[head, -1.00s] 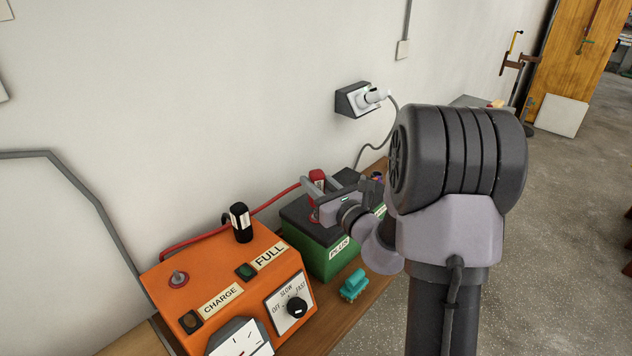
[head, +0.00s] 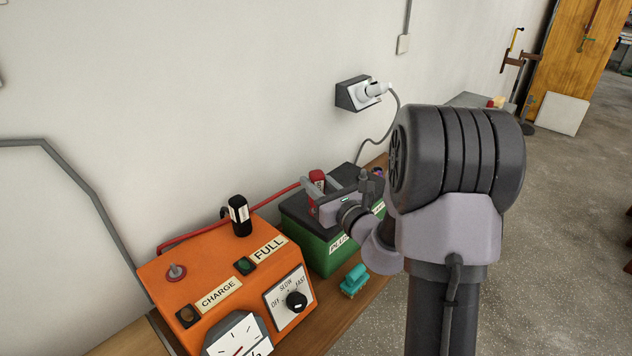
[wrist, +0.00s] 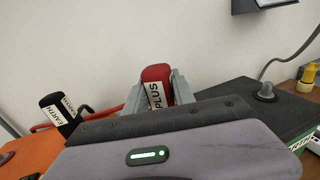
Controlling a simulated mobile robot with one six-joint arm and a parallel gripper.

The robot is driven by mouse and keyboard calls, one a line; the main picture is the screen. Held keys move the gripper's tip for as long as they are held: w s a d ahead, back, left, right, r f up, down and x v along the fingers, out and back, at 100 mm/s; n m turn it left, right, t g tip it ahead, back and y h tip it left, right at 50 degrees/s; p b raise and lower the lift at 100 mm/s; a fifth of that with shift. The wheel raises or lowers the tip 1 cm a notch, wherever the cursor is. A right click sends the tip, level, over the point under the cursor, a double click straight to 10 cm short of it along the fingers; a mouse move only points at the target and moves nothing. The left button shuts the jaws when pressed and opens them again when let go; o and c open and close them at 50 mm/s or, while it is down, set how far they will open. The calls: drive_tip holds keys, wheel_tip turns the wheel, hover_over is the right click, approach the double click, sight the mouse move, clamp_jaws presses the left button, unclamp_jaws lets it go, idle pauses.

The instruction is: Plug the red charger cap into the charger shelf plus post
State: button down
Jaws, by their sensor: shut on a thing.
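The red charger cap (head: 317,180), labelled PLUS in the wrist view (wrist: 155,87), is upright between the fingers of my gripper (head: 318,190). The gripper is shut on it, over the green battery with a black lid (head: 326,248). The gripper hides the cap's lower end, so I cannot tell whether it touches the post below. A bare grey post (head: 177,271) stands on the left of the orange charger (head: 215,300). A black cap (head: 240,215), labelled EARTH in the wrist view (wrist: 57,118), stands on the charger's far right.
A red cable (head: 270,205) runs along the wall behind the charger to the cap. Another bare post (wrist: 265,91) stands on the battery lid. A small teal object (head: 354,282) lies on the wooden shelf (head: 360,308). A wall socket (head: 358,95) is above.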

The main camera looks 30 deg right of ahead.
drive_tip(key=shift+f+b, duration=1)
drive_tip(key=shift+f, duration=0.25)
drive_tip(key=c, duration=1)
unclamp_jaws()
drive_tip(key=shift+o, duration=0.2)
drive_tip(key=s+d+p, duration=0.1)
drive_tip(key=s+p, duration=1)
drive_tip(key=s, duration=0.6)
drive_tip(key=shift+s+d, duration=0.2)
drive_tip(key=shift+d, duration=0.05)
